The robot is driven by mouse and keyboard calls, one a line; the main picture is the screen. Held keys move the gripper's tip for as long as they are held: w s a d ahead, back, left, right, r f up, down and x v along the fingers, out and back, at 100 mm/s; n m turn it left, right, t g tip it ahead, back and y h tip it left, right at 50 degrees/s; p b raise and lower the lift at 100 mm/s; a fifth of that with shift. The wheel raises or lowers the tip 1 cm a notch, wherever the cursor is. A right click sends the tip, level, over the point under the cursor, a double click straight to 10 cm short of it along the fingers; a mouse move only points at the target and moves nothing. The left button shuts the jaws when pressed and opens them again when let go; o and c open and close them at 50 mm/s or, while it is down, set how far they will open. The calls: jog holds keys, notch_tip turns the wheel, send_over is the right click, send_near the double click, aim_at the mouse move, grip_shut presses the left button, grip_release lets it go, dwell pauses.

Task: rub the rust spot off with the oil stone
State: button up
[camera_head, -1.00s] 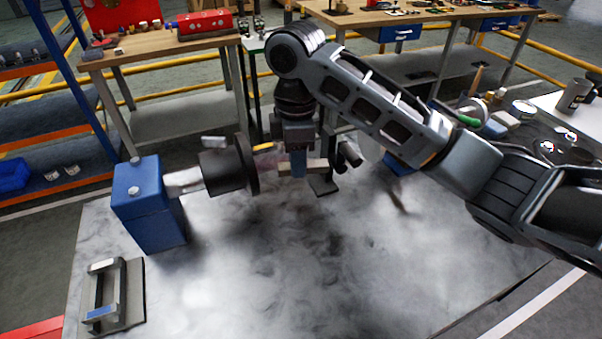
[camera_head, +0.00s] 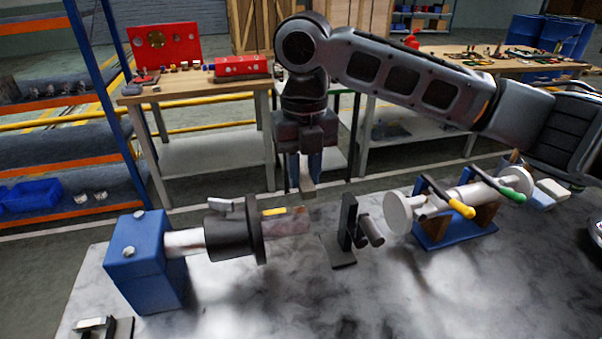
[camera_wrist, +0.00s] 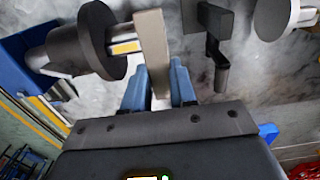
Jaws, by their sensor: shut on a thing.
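My gripper (camera_head: 304,176) is shut on a pale beige-grey bar, the oil stone (camera_wrist: 152,52), which sticks out beyond the blue fingers. In the head view the stone's end (camera_head: 307,188) shows just below the fingers. It appears above and slightly right of the shaft stub (camera_head: 285,226) that comes out of the dark round coupling (camera_head: 235,232). A brownish patch, seemingly the rust spot (camera_head: 299,212), is on that stub. In the wrist view my gripper (camera_wrist: 158,85) points toward the bench, and the stone hides part of the stub beside the coupling (camera_wrist: 88,42). I cannot tell the exact gap.
A blue block (camera_head: 147,260) carries the coupling's shaft on the left. A dark upright stand (camera_head: 347,225) is close on the right, then a blue cradle (camera_head: 455,228) with a shaft and yellow and green handles. The front middle of the grey bench (camera_head: 300,300) is clear.

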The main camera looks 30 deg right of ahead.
jog(key=b, duration=0.4)
send_over(303, 216)
jog(key=shift+w+d+f, duration=0.1)
jog(key=shift+f, duration=2.4)
jog(key=shift+f+b, duration=0.4)
jog(key=shift+f, duration=0.6)
